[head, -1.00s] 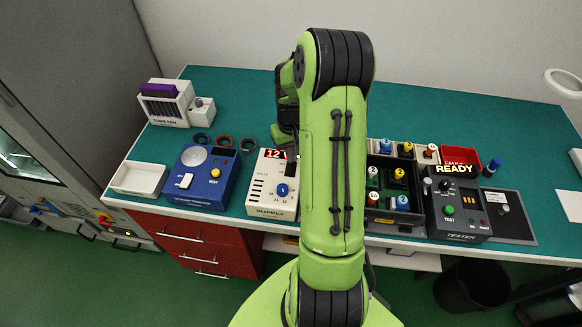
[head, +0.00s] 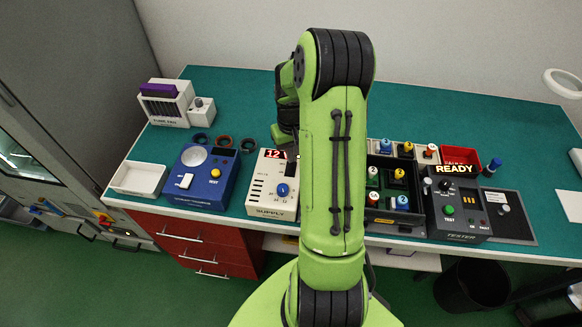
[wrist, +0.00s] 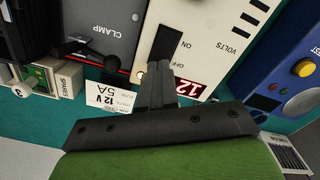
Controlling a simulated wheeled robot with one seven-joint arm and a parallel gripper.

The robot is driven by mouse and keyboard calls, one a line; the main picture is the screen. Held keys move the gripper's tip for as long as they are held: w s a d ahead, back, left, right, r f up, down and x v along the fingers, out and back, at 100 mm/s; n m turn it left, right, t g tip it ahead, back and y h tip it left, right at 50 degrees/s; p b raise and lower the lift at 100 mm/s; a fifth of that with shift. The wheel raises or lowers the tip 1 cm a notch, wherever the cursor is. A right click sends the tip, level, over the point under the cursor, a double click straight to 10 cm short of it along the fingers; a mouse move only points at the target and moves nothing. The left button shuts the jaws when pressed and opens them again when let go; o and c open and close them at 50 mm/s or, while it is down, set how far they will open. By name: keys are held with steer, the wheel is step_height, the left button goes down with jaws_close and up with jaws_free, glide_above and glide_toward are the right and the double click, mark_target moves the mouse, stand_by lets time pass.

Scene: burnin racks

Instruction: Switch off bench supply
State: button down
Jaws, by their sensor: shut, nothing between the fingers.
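The bench supply (head: 262,200) is a cream box on the bench, left of my arm in the head view, with a lit red display (head: 274,154) and a blue knob (head: 282,190). In the wrist view its cream panel (wrist: 207,30) shows a black rocker switch (wrist: 167,42) marked ON and OFF, and the display (wrist: 188,88) is lit with 12. My gripper (wrist: 158,66) is shut and empty, its tips over the OFF end of the switch. I cannot tell whether they touch it. The fingers hide part of the switch, and my arm covers the supply's right side in the head view.
A grey clamp unit (wrist: 100,25) adjoins the supply, and a white 12 V 5A card (wrist: 110,98) lies near it. A dark tester reading READY (head: 455,205) stands at the right.

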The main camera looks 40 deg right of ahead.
steer(key=shift+f+b, duration=0.75)
steer(key=shift+f, duration=0.2)
stand_by(0.3)
step_height(320, 180, up, 7)
steer(key=p, duration=0.5)
steer(key=shift+r, duration=0.15)
stand_by(0.4)
